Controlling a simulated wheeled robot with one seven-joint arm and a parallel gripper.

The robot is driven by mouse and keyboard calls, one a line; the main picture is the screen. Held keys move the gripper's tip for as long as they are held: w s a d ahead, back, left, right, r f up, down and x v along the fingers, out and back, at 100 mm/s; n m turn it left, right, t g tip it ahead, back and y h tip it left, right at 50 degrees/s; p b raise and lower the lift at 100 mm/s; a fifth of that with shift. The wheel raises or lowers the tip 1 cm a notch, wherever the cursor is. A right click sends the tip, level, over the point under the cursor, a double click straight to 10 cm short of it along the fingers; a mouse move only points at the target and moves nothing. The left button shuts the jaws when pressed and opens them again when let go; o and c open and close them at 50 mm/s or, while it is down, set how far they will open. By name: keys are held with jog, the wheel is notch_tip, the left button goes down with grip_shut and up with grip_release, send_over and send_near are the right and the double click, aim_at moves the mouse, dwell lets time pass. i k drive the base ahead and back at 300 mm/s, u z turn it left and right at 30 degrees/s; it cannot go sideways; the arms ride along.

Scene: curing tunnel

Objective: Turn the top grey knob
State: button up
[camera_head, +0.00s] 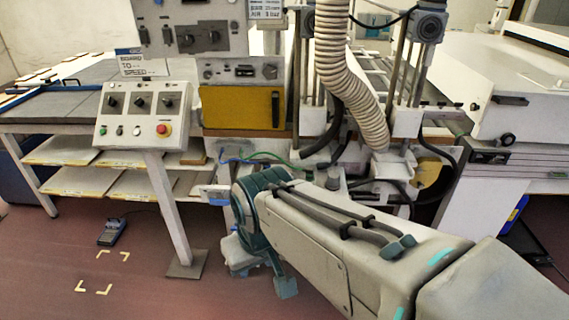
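An upper control panel (195,15) stands at the top, left of centre. It carries a dark grey plate with small knobs (203,38), too small to tell apart well. Below it, a tilted pedestal box (124,132) has three dark knobs (140,102) on grey plates in a row. Which knob is the top grey one is not clear. My gripper (262,270) is low in the middle, pointing down near the floor, well below and right of the pedestal box. It touches no knob. My arm partly hides it, and its opening does not show.
The pedestal box also has a red button (163,130) and small buttons. A yellow panel (240,108) sits right of it. A ribbed hose (345,75) hangs at centre. The pedestal post (168,205) stands on the floor. Shelves (85,180) fill the left. Floor at lower left is mostly free.

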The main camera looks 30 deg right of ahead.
aim_at(333, 178)
jog(key=u, duration=0.05)
jog(key=i, duration=0.6)
jog(key=z, duration=0.75)
jog(key=i, duration=0.45)
jog(key=z, duration=0.45)
